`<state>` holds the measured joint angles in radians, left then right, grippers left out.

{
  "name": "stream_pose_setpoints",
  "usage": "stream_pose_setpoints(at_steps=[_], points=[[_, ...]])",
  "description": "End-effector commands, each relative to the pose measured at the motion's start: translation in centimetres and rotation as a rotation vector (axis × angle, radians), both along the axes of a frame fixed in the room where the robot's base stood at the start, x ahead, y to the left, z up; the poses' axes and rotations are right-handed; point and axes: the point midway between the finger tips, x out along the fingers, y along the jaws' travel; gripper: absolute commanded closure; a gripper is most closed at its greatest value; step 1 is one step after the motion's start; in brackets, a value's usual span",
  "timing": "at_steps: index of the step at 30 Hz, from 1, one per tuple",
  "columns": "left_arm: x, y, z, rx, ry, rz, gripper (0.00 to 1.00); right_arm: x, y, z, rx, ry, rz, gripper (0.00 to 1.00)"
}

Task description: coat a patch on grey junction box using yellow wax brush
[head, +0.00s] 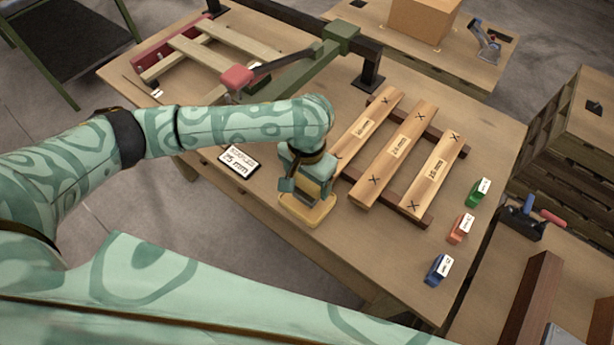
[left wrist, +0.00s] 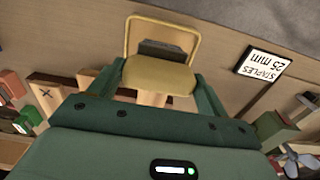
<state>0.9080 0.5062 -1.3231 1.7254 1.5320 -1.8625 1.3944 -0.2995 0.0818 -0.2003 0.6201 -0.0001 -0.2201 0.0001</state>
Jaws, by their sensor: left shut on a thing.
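My left gripper (head: 306,172) is shut on a yellow tool (head: 308,208) at the near edge of the wooden bench, left of the marked planks. In the left wrist view the yellow tool (left wrist: 158,76) has a flat body, a thin looped frame and a dark block inside the loop, between the fingers of my left gripper (left wrist: 155,92). I cannot tell whether it is a brush, or whether it touches the bench. I see no grey junction box in either view. My right gripper is not in view.
Three planks (head: 398,152) with X marks lie on dark rails. Green (head: 479,191), orange (head: 461,228) and blue (head: 438,269) boxes stand to the right. A STAPLES card (head: 239,162) lies left of my gripper. A green frame (head: 300,75) with a red end stands behind.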

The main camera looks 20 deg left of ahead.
Motion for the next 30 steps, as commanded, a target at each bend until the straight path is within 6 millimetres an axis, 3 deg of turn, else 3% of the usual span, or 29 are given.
stream_pose_setpoints(at_steps=[30], points=[[0.00, -0.03, -0.98, -0.001, 0.000, 0.000, 0.41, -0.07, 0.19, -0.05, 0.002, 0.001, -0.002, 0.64]])
